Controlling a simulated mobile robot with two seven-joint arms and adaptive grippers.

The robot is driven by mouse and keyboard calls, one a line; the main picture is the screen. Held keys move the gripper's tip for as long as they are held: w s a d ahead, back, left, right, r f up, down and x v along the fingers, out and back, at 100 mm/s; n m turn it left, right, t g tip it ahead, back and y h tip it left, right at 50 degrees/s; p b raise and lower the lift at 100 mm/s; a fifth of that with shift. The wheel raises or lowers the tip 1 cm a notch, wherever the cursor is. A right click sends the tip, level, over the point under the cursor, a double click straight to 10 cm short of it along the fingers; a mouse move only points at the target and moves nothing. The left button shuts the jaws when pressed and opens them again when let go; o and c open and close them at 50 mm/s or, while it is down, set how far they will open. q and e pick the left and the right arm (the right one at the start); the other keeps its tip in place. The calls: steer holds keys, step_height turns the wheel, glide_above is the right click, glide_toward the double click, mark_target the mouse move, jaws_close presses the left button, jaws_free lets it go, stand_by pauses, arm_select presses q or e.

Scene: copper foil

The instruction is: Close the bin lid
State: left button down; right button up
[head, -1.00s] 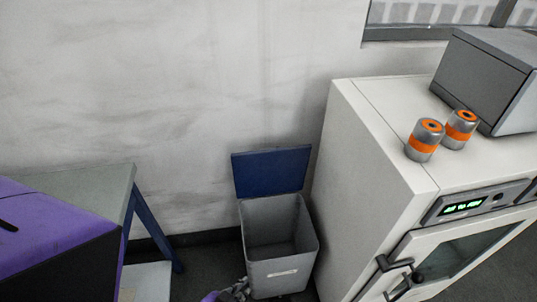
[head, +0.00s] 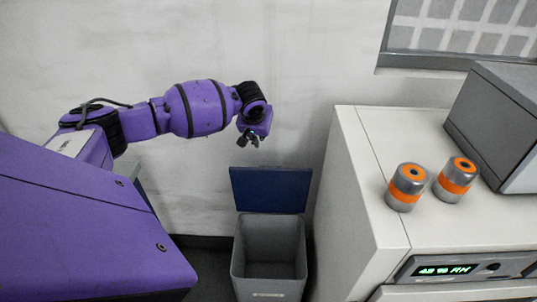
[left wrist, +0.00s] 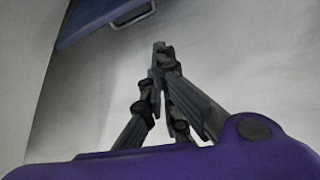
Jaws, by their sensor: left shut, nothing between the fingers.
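The grey bin (head: 268,262) stands on the floor between the wall and the white cabinet, with its mouth open. Its blue lid (head: 271,190) stands upright at the back edge, near the wall. In the left wrist view the blue lid (left wrist: 95,18) shows at the top left, with a metal handle on it. My left gripper (head: 246,142) is above the lid and apart from it, a little to the left of its middle. In the left wrist view its fingers (left wrist: 158,48) meet at the tips, shut and empty. My right gripper is not in view.
A white cabinet (head: 350,190) with a lit display stands close on the bin's right. Two metal cans with orange bands (head: 407,187) (head: 455,180) and a grey box (head: 500,125) are on it. The wall is close behind the bin.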

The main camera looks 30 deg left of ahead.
arm_select(q)
steer(key=f, duration=0.1)
steer(key=s+a+f+n+g, duration=0.1)
steer(key=f, duration=0.1)
steer(key=f+n, duration=0.1)
steer(key=f, duration=0.1)
steer(key=shift+s+a, duration=0.15)
steer(key=shift+s, duration=0.2)
steer(key=b+x, duration=0.1)
steer(key=x, duration=0.6)
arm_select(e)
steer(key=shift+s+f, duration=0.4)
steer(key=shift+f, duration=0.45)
arm_select(q)
steer(key=shift+w+r, duration=0.1)
steer(key=shift+r, duration=0.05)
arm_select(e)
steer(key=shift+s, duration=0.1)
